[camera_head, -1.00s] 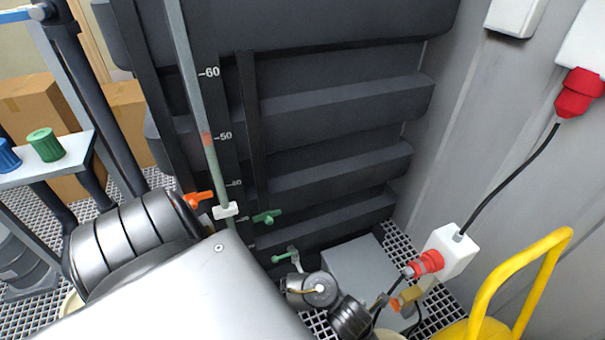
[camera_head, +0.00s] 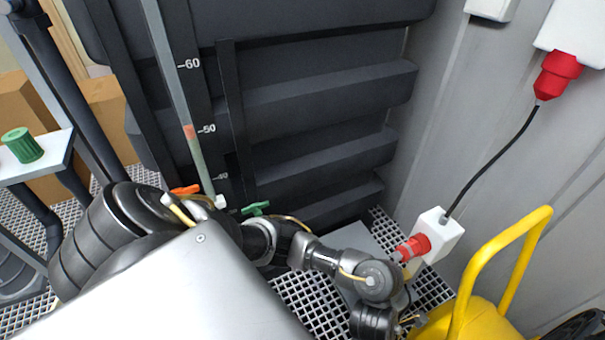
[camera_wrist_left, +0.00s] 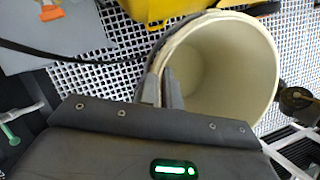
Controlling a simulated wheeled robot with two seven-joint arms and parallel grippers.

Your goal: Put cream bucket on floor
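The cream bucket (camera_wrist_left: 222,70) shows in the left wrist view, its open mouth facing the camera and its pale inside visible. My left gripper (camera_wrist_left: 162,90) has one finger inside the bucket and one outside, closed on its wall at the left of the rim. Whether the bucket's base touches the floor is hidden. The grated floor (camera_wrist_left: 95,85) shows around it. In the head view my left arm reaches down to the lower right; its gripper and the bucket are out of sight below the frame. My right gripper is not in view.
A yellow-handled machine (camera_head: 470,300) stands close right of my left arm. A black cable hangs from a red plug (camera_head: 556,75) to a white socket box (camera_head: 437,235). Ribbed dark tank (camera_head: 310,110) stands behind. Open grating (camera_head: 305,300) lies beside a grey plate.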

